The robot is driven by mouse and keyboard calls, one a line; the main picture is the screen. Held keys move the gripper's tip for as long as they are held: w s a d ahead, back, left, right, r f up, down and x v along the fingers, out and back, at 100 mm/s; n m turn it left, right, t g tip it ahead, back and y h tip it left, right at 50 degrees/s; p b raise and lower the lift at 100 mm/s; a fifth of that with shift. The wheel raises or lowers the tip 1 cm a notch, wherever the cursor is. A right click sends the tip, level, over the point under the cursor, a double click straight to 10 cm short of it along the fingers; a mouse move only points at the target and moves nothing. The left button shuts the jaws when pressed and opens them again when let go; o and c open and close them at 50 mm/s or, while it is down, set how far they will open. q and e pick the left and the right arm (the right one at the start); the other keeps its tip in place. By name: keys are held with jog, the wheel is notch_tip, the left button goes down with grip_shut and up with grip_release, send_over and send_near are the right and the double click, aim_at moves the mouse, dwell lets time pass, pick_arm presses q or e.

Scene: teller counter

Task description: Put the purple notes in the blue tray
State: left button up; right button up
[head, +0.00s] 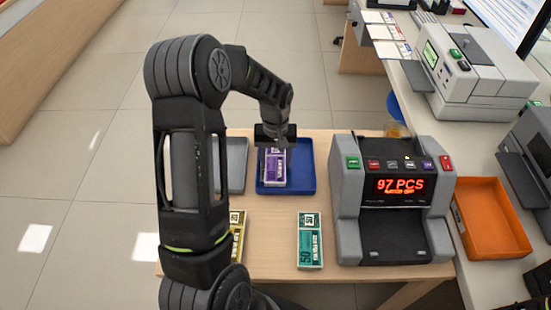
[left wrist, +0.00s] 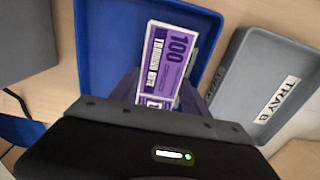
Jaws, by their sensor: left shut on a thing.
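The purple notes (head: 274,168) are a banded bundle marked 100, seen inside the outline of the blue tray (head: 303,178) at the back of the table. My left gripper (head: 274,146) is over the tray and shut on the purple notes. In the left wrist view the purple notes (left wrist: 164,62) stick out beyond the gripper, with the blue tray (left wrist: 98,60) behind them. I cannot tell whether the bundle touches the tray floor. My right gripper is not in view.
A grey tray (head: 237,165) is left of the blue tray, partly behind my arm. Yellow notes (head: 237,235) and green notes (head: 310,240) lie in front. A note counter (head: 395,200) reading 97 PCS stands right, beside an orange tray (head: 492,218).

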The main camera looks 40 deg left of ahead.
aim_at(276, 162)
pick_arm(q)
jog(key=o, duration=1.3)
jog(key=shift+f, duration=0.1)
notch_tip(276, 162, up, 12)
jog(key=shift+b, duration=0.45)
